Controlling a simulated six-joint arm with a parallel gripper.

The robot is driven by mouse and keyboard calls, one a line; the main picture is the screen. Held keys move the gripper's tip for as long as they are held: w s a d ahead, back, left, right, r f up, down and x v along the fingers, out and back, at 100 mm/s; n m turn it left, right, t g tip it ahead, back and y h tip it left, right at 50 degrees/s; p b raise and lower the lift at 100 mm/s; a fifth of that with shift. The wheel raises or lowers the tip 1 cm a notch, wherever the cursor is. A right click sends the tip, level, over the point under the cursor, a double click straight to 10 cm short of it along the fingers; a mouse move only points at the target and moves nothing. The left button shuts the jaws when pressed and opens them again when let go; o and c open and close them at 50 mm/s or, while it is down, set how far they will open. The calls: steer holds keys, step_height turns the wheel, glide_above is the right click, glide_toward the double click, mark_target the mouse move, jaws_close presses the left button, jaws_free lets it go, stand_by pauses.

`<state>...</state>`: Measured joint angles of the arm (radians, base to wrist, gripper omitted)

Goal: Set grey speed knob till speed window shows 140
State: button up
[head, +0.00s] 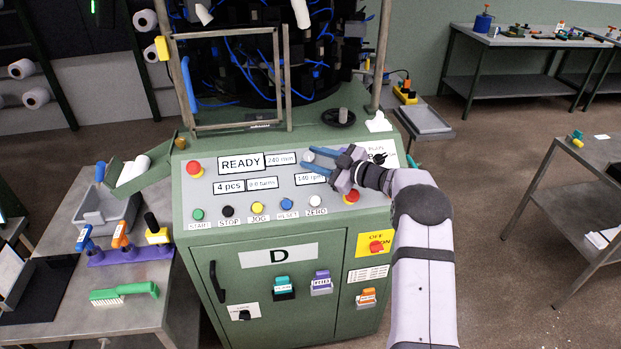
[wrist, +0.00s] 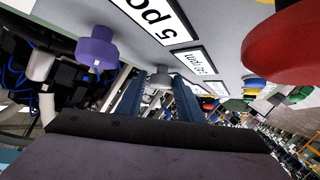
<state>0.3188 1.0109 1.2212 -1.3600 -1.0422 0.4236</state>
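The speed window (head: 310,178) on the sloped panel reads 140 rpm. It also shows in the wrist view (wrist: 195,61), at a steep slant. The grey knob (wrist: 160,79) stands on the panel between the tips of my gripper's fingers in the wrist view. In the head view my gripper largely covers the knob's place. My gripper (head: 312,160) reaches in from the right, just above the window. Its two blue fingers are apart, one on each side of the knob. I cannot tell whether they touch it.
A READY window (head: 240,163) and a 240 mm window (head: 281,159) sit left of my gripper. A red button (head: 352,196) is close below it. A purple knob (wrist: 97,47) is near in the wrist view. A metal frame (head: 230,80) rises behind the panel.

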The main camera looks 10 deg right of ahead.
mark_target(316, 184)
steer(key=shift+s, duration=0.1)
steer(key=shift+s+r+p, duration=0.85)
steer(key=shift+r+p, duration=0.1)
steer(key=shift+r, duration=0.2)
steer(key=shift+s+r+p, duration=0.85)
steer(key=shift+r+p, duration=0.1)
steer(key=shift+r, duration=0.2)
steer(key=o, duration=0.3)
steer(key=p+v, duration=0.1)
steer(key=v, duration=0.5)
steer(key=shift+w, duration=0.1)
